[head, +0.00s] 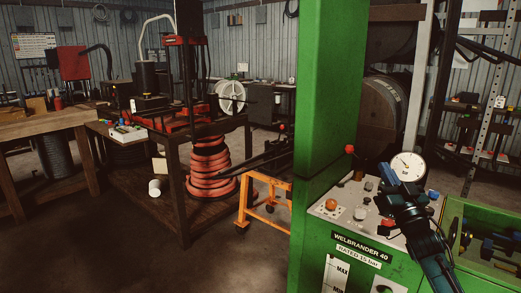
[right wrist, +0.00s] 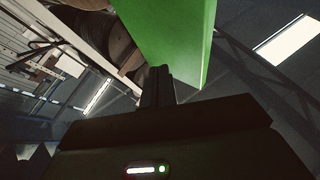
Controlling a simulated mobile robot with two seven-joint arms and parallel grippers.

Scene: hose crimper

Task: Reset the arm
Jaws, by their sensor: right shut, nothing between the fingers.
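My right arm reaches up from the lower right of the head view, over the control panel (head: 345,213) of the green crimper. My right gripper (head: 384,170) is at the arm's upper end, in front of the round gauge (head: 408,166). In the right wrist view the dark fingers (right wrist: 160,72) are together with nothing between them. The green column (right wrist: 175,35) shows behind and above them there. My left arm and gripper are not in view.
The crimper's tall green column (head: 325,110) stands left of my right arm. A red-knobbed lever (head: 349,150) and an orange knob (head: 331,204) are close by on the panel. An orange cart (head: 262,203) and a workbench (head: 45,124) stand left. Open floor lies front left.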

